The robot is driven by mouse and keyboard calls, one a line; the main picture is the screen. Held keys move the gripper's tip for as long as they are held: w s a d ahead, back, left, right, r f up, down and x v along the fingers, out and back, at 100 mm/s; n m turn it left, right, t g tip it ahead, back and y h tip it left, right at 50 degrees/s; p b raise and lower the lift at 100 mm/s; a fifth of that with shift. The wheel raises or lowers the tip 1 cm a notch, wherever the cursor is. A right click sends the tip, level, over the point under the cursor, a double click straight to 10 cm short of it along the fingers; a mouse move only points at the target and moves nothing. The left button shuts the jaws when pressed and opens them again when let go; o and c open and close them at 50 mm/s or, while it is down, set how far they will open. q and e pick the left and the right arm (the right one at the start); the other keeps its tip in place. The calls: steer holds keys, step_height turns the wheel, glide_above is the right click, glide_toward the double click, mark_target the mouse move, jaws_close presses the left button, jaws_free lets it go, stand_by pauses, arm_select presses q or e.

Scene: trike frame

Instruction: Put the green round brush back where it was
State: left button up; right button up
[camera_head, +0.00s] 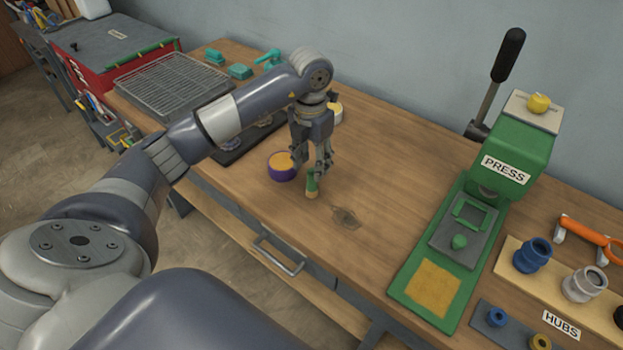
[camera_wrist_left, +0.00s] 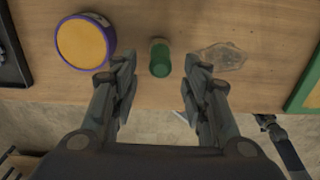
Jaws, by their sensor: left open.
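The green round brush (camera_head: 312,187) stands on the wooden bench near its front edge, green part up and a tan part below. It also shows in the left wrist view (camera_wrist_left: 160,60), between the fingertips. My left gripper (camera_head: 312,168) points down just over the brush and is open, with a finger on each side and a gap to the brush in the left wrist view.
A purple tin with orange-yellow contents (camera_head: 281,167) stands close left of the brush. The green press (camera_head: 503,160) stands further right. A wire rack (camera_head: 172,85) lies at the left. The bench between stain and press is clear.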

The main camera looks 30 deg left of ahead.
arm_select(q)
steer(key=shift+r+b, duration=0.4)
steer(key=shift+r, duration=2.15)
